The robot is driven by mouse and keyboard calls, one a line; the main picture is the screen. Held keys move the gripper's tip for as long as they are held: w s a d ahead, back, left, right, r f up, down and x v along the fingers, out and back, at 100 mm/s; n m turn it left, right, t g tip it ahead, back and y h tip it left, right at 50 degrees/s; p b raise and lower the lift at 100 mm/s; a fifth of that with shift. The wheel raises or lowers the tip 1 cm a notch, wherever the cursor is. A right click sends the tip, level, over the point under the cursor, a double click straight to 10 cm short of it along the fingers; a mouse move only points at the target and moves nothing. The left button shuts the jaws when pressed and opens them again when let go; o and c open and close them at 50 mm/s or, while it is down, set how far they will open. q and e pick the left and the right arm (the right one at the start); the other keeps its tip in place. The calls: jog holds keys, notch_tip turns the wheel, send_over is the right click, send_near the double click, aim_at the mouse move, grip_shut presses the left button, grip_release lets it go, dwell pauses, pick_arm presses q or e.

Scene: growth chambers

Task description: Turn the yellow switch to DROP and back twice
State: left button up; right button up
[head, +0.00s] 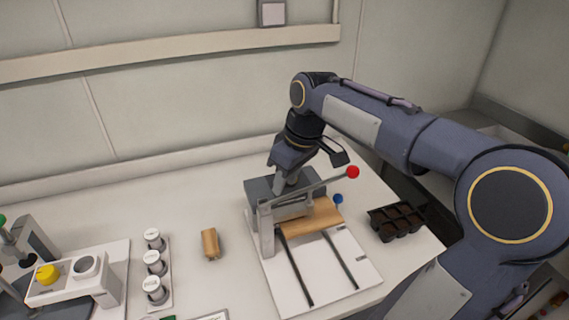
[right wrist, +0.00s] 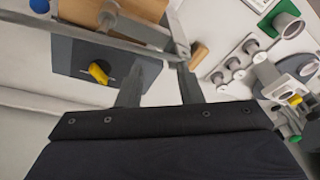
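The yellow switch (right wrist: 98,72) is a small knob on the face of a dark grey box (right wrist: 75,55) in the right wrist view. In the head view the grey box (head: 258,188) stands at the back of a press, and the knob is hidden. My right gripper (head: 283,180) is over the box, behind the press lever. In the right wrist view its two fingers (right wrist: 163,72) stand apart with nothing gripped between them. The knob is to the left of the left finger, apart from it in the picture. My left gripper is out of view.
The press has a lever with a red ball (head: 352,172) and a white base (head: 305,280). A dark pot tray (head: 396,220) is right.

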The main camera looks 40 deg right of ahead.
jog(key=w+d+g, duration=0.1)
jog(key=w+d, duration=0.1)
jog(key=w, duration=0.1)
jog(key=w+d+n+h, duration=0.1)
jog(key=w+d, duration=0.2)
jog(key=w, duration=0.1)
jog(key=w+d+n+g+p, duration=0.1)
jog(key=w+d, duration=0.2)
jog(key=shift+w+d+f+g, duration=0.25)
jog(key=shift+w+f+g, duration=0.05)
jog(key=shift+w, duration=0.05)
jog(key=shift+w+d+f, duration=0.1)
jog(key=shift+f, duration=3.8)
grip_shut()
